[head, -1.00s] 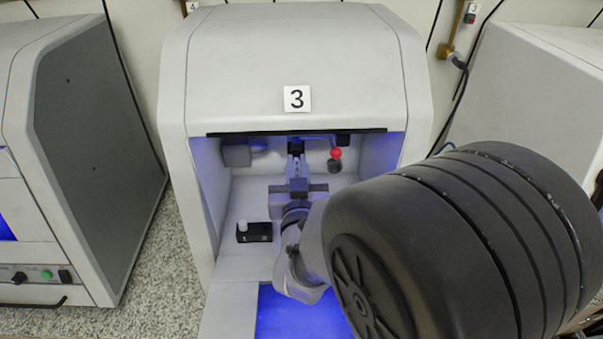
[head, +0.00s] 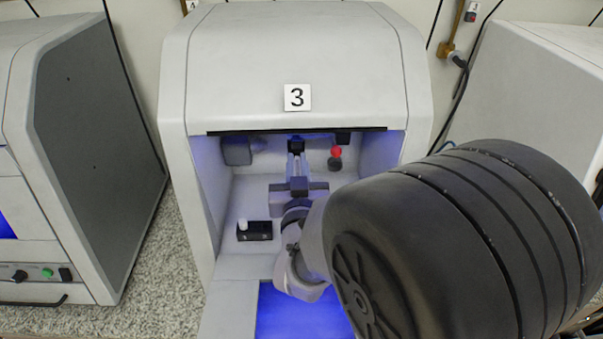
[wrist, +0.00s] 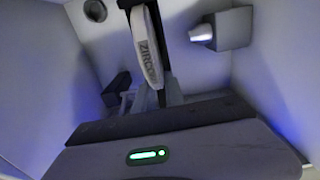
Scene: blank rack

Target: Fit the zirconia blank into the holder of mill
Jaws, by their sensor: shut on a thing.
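The zirconia blank (wrist: 147,45) is a white disc seen nearly edge-on in the wrist view, with part of its lettering showing on the rim. My gripper (wrist: 158,88) is shut on its near edge. In the head view my gripper (head: 296,168) reaches into the open chamber of the mill (head: 297,50) marked 3, toward the back wall. The holder (head: 297,146) looks like the dark part at the back, just beyond my fingers. The blank is too small and covered to make out in the head view. I cannot tell whether it touches the holder.
A grey housing with a short cylinder (wrist: 203,33) is close to the right of the blank in the wrist view. A red-knobbed part (head: 336,153) is on the chamber's back wall. A black block with a white knob (head: 255,230) stands on the chamber floor, left of my arm.

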